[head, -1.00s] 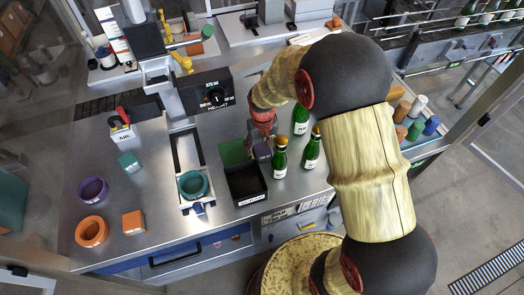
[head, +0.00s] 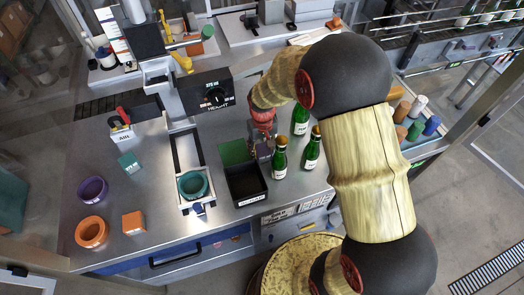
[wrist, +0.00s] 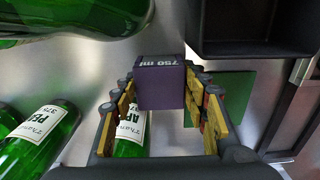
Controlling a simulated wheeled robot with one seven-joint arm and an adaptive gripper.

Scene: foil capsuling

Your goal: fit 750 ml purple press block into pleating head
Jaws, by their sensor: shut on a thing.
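The purple press block (wrist: 160,85), marked 750 ml on its top edge, sits between the fingers of my gripper (wrist: 160,100) in the wrist view. My gripper is shut on it. In the head view the block (head: 264,149) is a small dark purple shape under my gripper (head: 262,139), beside the green square and behind the black tray. Whether it touches the bench is unclear. A black machine unit with a HEIGHT dial (head: 207,91) stands to the left; I cannot tell if it is the pleating head. A metal slide before it holds a teal ring (head: 193,186).
Green bottles (head: 280,159) stand close right of my gripper. A black tray (head: 247,203) and a green square (head: 234,152) lie left of it. A teal block (head: 130,162), orange block (head: 134,222), purple ring (head: 93,190) and orange ring (head: 91,231) are at left.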

